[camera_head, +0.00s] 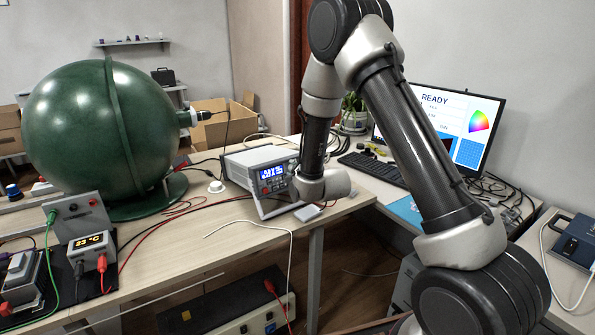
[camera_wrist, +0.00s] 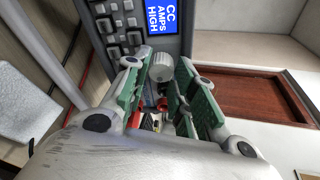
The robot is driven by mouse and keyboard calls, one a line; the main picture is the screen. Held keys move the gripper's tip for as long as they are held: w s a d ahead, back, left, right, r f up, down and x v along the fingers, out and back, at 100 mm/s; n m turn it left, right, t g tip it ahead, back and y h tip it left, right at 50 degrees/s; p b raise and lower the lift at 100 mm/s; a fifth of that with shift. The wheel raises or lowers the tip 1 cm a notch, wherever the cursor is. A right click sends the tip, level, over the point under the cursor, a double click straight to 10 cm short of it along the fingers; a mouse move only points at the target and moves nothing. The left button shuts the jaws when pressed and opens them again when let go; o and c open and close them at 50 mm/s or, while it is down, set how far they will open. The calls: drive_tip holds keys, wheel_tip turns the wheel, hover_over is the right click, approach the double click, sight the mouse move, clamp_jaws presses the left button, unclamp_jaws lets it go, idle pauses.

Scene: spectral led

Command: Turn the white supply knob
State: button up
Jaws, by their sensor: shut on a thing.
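The grey-white power supply (camera_head: 256,168) stands on the wooden bench in the head view, with a lit blue display (camera_head: 271,172) on its front. In the wrist view the display (camera_wrist: 161,14) reads "CC AMPS HIGH" beside a block of dark keys. The white supply knob (camera_wrist: 160,67) is round and sits on the front panel below the display. My gripper (camera_wrist: 155,80) has its green-padded fingers on both sides of the knob, shut on it. In the head view my wrist is at the supply's right front and hides the knob.
A large green sphere (camera_head: 85,135) stands left of the supply. Red and black leads cross the bench, and a white cable (camera_head: 290,250) hangs off its front edge. A monitor (camera_head: 440,125) and keyboard (camera_head: 375,166) are on the right-hand desk.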

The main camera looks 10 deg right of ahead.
idle(0.4)
drive_tip(key=o, duration=0.7)
drive_tip(key=shift+o, duration=0.2)
drive_tip(key=v, duration=0.7)
drive_tip(key=shift+s, duration=0.25)
